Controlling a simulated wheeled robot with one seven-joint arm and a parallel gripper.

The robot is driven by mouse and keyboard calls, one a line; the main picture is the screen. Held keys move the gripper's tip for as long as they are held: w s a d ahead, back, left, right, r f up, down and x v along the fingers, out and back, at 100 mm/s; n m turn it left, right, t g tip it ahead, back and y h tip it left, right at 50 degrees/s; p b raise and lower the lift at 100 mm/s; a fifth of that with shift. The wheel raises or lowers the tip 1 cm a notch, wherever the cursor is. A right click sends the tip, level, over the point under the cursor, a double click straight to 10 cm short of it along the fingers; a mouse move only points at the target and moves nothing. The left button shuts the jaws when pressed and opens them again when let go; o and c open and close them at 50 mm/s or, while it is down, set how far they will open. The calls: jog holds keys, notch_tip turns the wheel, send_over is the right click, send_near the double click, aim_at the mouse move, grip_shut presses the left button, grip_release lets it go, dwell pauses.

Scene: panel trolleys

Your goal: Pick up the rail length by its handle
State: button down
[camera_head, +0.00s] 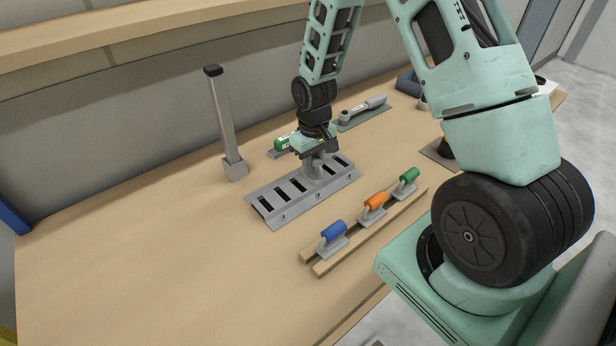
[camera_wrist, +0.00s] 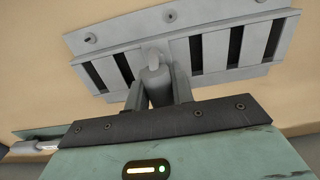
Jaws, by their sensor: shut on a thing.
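The rail length (camera_head: 282,198) is a grey slotted metal piece on the wooden table, in the middle of the head view. It fills the upper part of the wrist view (camera_wrist: 215,52). Its handle (camera_wrist: 154,70) is a grey upright grip near the middle of the rail. My gripper (camera_head: 315,165) is over the rail, with its fingers (camera_wrist: 160,88) on both sides of the handle, shut on it. The lower part of the handle is partly hidden by the fingers. In the head view I cannot tell whether the rail touches the table all along.
A grey post (camera_head: 224,120) stands upright at the left behind the rail. Blue (camera_head: 333,231), orange (camera_head: 375,201) and green (camera_head: 408,175) handled tools sit on a wooden rack (camera_head: 345,250) in front. A grey tool (camera_head: 365,108) lies on a green mat behind. The table's left is clear.

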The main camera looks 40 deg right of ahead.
jog(key=shift+r, duration=0.15)
notch_tip(320, 180, up, 10)
jog(key=shift+f+b, duration=0.1)
jog(key=shift+b, duration=0.6)
notch_tip(320, 180, up, 4)
jog(key=p, duration=0.3)
jog(key=shift+p, duration=0.4)
